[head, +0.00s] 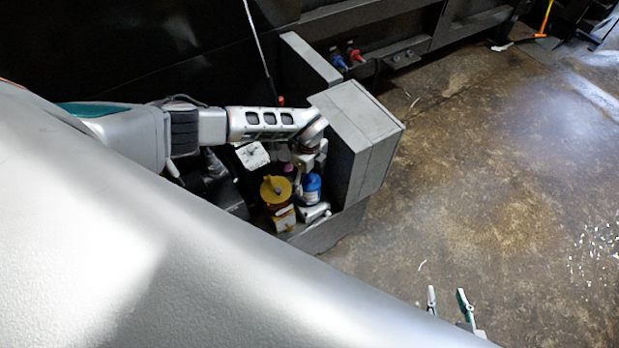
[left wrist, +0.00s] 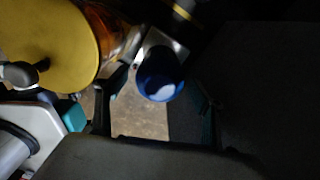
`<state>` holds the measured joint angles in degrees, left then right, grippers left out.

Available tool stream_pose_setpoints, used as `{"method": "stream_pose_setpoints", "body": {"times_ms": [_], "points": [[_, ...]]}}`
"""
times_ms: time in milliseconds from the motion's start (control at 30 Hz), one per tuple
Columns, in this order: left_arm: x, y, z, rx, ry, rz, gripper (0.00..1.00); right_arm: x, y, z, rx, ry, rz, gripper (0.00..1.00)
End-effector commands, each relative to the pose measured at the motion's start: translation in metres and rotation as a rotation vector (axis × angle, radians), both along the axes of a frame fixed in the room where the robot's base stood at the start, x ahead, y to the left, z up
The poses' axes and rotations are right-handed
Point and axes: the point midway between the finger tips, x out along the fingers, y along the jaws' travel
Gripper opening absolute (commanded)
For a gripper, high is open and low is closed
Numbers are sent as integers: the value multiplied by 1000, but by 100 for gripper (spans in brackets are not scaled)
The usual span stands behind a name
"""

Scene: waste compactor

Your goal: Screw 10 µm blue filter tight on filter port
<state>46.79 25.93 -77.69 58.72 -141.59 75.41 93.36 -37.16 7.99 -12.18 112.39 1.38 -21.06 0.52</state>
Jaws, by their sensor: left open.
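The blue filter (head: 311,188) is inside the grey cabinet, beside a yellow-topped part (head: 275,189). In the left wrist view the round blue end of the filter (left wrist: 160,75) lies between the parted fingers of my left gripper (left wrist: 160,92). That gripper is open; I cannot tell whether a finger touches the filter. In the head view my left arm reaches into the cabinet from above and its fingertips are hard to make out. The filter port and its threads cannot be made out. My right gripper (head: 448,296) is open and empty, over the floor at the bottom.
The grey cabinet door (head: 362,140) stands close to the right of my left wrist. The yellow cap (left wrist: 50,45) is close to my left gripper in the wrist view. Red and blue fittings (head: 345,57) are behind.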

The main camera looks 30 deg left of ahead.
Motion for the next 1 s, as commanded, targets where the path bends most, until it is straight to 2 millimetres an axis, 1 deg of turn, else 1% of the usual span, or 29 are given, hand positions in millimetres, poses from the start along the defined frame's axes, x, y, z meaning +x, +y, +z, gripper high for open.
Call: {"method": "stream_pose_setpoints", "body": {"times_ms": [167, 267, 400, 500, 600, 767, 800, 867, 900, 933, 967, 1000], "points": [[0, 0, 0, 0, 1, 78, 68, 0, 0, 0, 0, 1, 0, 40], [-1, -1, 0, -1, 2, 184, 68, 0, 0, 0, 0, 1, 0, 40], [0, -1, 0, -1, 0, 367, 68, 0, 0, 0, 0, 1, 0, 40], [0, 0, 0, 0, 1, 456, 68, 0, 0, 0, 0, 1, 0, 40], [0, 0, 0, 0, 1, 494, 68, 0, 0, 0, 0, 1, 0, 40], [0, 0, 0, 0, 0, 497, 68, 0, 0, 0, 0, 1, 0, 40], [0, 0, 0, 0, 0, 496, 66, 0, 0, 0, 0, 1, 0, 40], [0, 0, 0, 0, 0, 495, 50, 0, 0, 0, 0, 1, 0, 40], [0, 0, 0, 0, 0, 495, 40, 0, 0, 0, 0, 1, 0, 40], [0, 0, 0, 0, 0, 495, 32, 0, 0, 0, 0, 1, 0, 40], [0, 0, 0, 0, 0, 495, 29, 0, 0, 0, 0, 1, 0, 40], [0, -1, 0, 0, 0, 494, 29, 0, 0, 0, 0, 1, 0, 40]]}}
